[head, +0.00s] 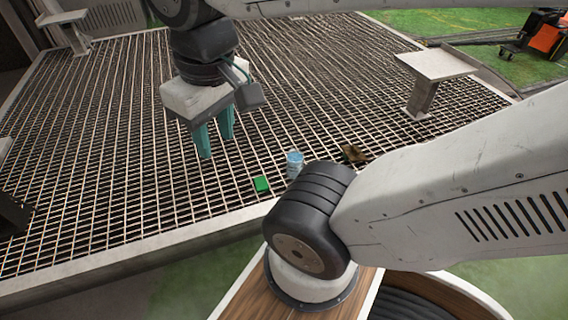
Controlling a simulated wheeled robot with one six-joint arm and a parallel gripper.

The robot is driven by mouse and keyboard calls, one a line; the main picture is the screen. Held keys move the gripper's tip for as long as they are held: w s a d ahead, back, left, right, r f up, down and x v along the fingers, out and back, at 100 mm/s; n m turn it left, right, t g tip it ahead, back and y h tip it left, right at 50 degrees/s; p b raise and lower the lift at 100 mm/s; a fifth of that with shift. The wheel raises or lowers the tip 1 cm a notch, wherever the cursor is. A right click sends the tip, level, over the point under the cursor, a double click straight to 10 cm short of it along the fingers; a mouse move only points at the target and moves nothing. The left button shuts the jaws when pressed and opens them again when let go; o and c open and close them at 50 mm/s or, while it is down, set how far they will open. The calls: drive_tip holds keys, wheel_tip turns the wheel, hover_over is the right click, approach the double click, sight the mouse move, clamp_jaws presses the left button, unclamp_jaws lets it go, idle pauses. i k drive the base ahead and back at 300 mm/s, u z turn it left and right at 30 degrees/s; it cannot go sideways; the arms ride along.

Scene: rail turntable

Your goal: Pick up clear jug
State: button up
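The clear jug (294,164) is a small, pale-blue, see-through vessel on the metal grating near its front edge. It looks upright, and my arm's dark joint hides part of its lower end. My gripper (216,146) points down with two teal fingers, to the left of the jug and above the grating. The fingers stand apart with nothing seen between them. The gripper is not touching the jug.
A pale pedestal (437,66) stands at the right of the grating (110,160). The grating's left part is mostly clear.

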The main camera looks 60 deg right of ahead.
sight(295, 157)
drive_tip(key=z, duration=0.45)
drive_tip(key=i, duration=0.85)
drive_tip(key=z, duration=0.65)
